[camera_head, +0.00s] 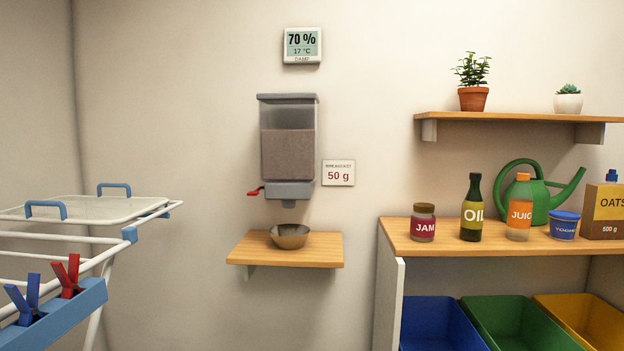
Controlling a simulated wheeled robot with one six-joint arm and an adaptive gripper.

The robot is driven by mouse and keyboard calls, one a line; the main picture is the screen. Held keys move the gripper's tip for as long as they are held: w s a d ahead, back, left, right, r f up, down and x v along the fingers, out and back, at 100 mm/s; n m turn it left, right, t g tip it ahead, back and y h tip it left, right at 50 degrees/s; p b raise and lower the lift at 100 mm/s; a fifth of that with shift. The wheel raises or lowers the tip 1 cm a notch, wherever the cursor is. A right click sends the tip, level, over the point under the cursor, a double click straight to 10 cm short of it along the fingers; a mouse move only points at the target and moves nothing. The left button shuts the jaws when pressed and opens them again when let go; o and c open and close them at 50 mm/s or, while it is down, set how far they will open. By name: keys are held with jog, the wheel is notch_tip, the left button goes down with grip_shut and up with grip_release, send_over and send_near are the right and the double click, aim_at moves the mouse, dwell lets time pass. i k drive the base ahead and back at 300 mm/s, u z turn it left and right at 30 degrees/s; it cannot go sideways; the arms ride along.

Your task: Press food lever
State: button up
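A grey food dispenser (288,143) with a clear hopper is fixed to the wall in the middle of the head view. Brown-grey food fills most of the hopper. A small red lever (256,191) sticks out from the left side of its base. A bowl (289,236) stands below the spout on a small wooden shelf (250,250); its inside looks empty, though this is hard to tell. A sign (338,173) reading "50 g" is beside the dispenser. My gripper is not in view.
A drying rack (95,225) with red and blue pegs stands at the left. At the right, a wooden counter (450,247) holds jars, bottles and a green watering can (541,198), with coloured bins below. Potted plants stand on a shelf (520,116) above. A display (302,45) reads 70%.

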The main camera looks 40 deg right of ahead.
aim_at(255, 192)
jog(key=u, duration=0.35)
jog(key=i, duration=0.65)
jog(key=z, duration=2)
